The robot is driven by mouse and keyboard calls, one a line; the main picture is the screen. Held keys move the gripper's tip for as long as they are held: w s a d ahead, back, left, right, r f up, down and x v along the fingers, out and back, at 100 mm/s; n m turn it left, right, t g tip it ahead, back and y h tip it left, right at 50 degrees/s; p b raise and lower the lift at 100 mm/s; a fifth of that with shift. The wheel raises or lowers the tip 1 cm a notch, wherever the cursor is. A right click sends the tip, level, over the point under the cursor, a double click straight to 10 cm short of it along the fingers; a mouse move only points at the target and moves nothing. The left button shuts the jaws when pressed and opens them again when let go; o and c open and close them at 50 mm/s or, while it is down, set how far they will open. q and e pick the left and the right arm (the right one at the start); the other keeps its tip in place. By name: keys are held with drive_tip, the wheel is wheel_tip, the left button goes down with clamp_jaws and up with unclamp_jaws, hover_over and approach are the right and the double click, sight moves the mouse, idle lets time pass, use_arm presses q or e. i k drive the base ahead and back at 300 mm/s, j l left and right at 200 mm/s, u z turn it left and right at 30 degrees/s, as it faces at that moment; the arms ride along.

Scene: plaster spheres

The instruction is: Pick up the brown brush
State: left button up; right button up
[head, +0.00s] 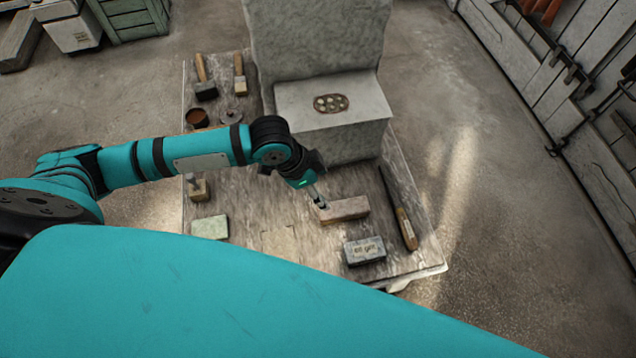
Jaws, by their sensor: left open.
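My left gripper (319,200) reaches in from the left over the stone slab and is open. Its fingertips are at the left end of a long brownish block (346,209); I cannot tell whether they touch it. No brush is plain to see. The brownish block could be a brush, but its bristles do not show. A small tool with a wooden part (198,190) stands at the slab's left edge, and a wooden-handled tool (240,76) lies at the back; either could also be a brush. My right gripper is not in view.
The stone slab (290,245) also bears a grey lettered block (364,251), a pale green block (210,227), a wooden-handled file (407,228), a mallet (204,80) and a brown pot (197,118). A large stepped stone block (335,100) rises behind the gripper.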

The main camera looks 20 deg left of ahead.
sight(359, 207)
drive_tip(key=k, duration=1.5)
